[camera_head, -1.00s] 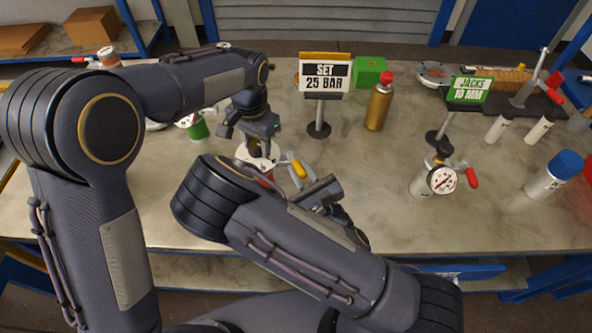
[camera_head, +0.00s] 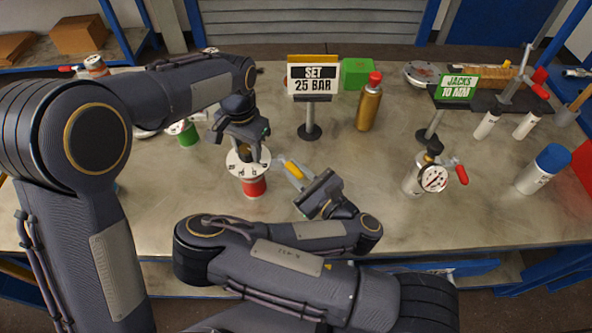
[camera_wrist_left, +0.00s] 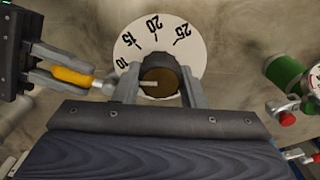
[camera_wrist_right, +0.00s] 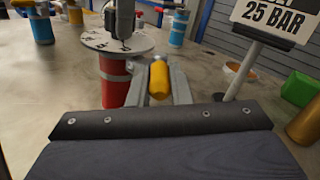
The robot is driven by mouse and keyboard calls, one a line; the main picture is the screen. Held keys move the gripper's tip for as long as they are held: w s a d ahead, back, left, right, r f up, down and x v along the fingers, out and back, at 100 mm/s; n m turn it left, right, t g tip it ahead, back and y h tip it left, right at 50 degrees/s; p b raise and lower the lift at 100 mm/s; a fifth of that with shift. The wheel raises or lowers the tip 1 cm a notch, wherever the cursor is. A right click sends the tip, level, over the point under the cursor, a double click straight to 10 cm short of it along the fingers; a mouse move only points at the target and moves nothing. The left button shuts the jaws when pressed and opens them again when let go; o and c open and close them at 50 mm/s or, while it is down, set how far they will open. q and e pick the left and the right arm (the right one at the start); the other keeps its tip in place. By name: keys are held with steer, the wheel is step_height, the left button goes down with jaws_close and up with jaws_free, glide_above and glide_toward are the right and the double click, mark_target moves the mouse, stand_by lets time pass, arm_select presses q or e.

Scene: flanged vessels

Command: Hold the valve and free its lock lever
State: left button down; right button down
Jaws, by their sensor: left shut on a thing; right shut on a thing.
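The valve has a red body (camera_head: 254,187) under a white dial (camera_wrist_left: 133,48) marked 10 to 25, with a dark knob (camera_wrist_left: 158,82) in the middle. A pale pointer on the knob points left, just past the 10. My left gripper (camera_head: 247,147) is above the valve, its fingers shut on either side of the knob. The lock lever (camera_head: 291,168) has a yellow grip and sticks out beside the valve, its metal end at the dial's edge. My right gripper (camera_head: 300,174) is shut on the lever, which also shows in the right wrist view (camera_wrist_right: 158,80).
A "SET 25 BAR" sign (camera_head: 314,78) stands behind the valve, with a gold bottle (camera_head: 368,106) beside it. A gauge unit with a red handle (camera_head: 433,178) stands at right. A green-bodied item (camera_head: 187,135) is behind left.

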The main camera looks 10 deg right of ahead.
arm_select(q)
steer(key=shift+w+a, duration=0.1)
arm_select(e)
steer(key=c, duration=1.6)
jaws_free()
steer(key=shift+m+t+h, duration=0.3)
steer(key=shift+m+h, duration=0.1)
steer(key=shift+h, duration=0.2)
